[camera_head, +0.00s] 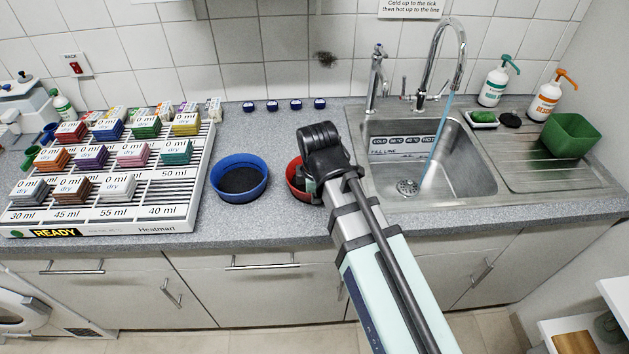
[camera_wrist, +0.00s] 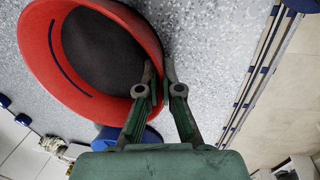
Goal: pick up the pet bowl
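A red bowl (camera_head: 293,178) with a dark inside sits on the counter, partly hidden behind my arm in the head view. In the wrist view the red bowl (camera_wrist: 55,88) fills the upper left, with a short dark blue line on its inner wall. My gripper (camera_wrist: 160,72) straddles its rim, one finger inside and one outside. The fingers lean close together with the red wall between them, and look shut on it. A blue bowl (camera_head: 238,178) with a dark inside stands to the left, apart from my gripper. Which one is called the pet bowl is not marked.
A white slotted rack (camera_head: 185,205) with several coloured blocks fills the left counter. A sink (camera_head: 430,160) with running water lies right, with a green tub (camera_head: 570,135) beyond it. Several small dark blue caps (camera_head: 272,105) line the back. Counter between them and the bowls is clear.

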